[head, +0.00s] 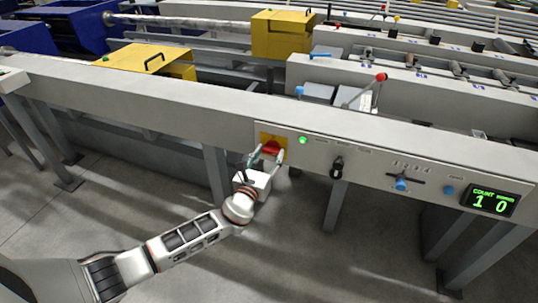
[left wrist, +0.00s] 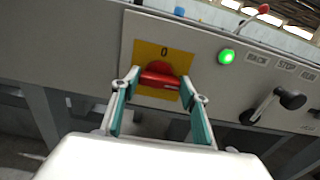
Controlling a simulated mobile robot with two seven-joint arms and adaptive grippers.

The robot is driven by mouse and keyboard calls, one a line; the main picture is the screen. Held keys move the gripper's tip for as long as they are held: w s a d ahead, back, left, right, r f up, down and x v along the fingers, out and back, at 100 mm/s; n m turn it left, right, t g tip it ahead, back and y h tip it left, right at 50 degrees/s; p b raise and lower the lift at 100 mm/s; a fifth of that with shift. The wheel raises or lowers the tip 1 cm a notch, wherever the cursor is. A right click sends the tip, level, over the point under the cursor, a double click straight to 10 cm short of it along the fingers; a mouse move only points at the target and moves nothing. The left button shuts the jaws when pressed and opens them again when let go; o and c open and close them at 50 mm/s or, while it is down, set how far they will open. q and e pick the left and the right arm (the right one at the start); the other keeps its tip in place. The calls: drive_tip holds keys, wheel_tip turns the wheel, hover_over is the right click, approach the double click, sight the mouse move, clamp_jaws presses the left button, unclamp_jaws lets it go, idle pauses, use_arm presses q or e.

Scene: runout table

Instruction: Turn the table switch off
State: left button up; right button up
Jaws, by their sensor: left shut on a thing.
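The table switch (head: 270,149) is a red rotary knob on a yellow plate, on the front panel of the runout table. In the left wrist view the red knob (left wrist: 160,76) sits below a "0" mark on the yellow plate (left wrist: 176,52), with its grip bar lying nearly level. My left gripper (head: 266,157) reaches up to the panel, its two fingers on either side of the knob and shut on it. In the left wrist view the teal finger pads (left wrist: 160,96) flank the knob. A green lamp (head: 303,140) glows to the right of the switch. My right gripper is not in view.
On the same panel are a black lever (head: 337,167), a blue slider knob (head: 402,184), a blue button (head: 448,190) and a counter display (head: 490,201) reading 1 0. Table legs (head: 215,174) stand below. Open floor (head: 130,205) lies in front.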

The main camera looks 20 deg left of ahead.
use_arm(q)
drive_tip(key=shift+f+n, duration=0.2)
drive_tip(key=shift+n, duration=0.2)
drive_tip(key=n+b, duration=0.1)
drive_tip(key=n, duration=0.2)
drive_tip(key=shift+a+f+b, duration=0.1)
drive_tip(key=shift+b, duration=0.25)
drive_tip(key=n+b, duration=0.1)
drive_tip(key=n, duration=0.2)
drive_tip(key=shift+n, duration=0.9)
drive_tip(key=shift+a+n+b, duration=0.1)
drive_tip(key=shift+n+b, duration=0.25)
drive_tip(key=shift+n, duration=0.65)
drive_tip(key=n, duration=0.2)
drive_tip(key=shift+n, duration=0.3)
drive_tip(key=n, duration=0.4)
drive_tip(key=shift+a+r, duration=0.1)
drive_tip(key=shift+r, duration=0.1)
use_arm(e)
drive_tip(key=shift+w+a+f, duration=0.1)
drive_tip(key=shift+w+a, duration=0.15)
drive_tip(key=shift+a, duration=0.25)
use_arm(q)
drive_tip(key=shift+n, duration=0.3)
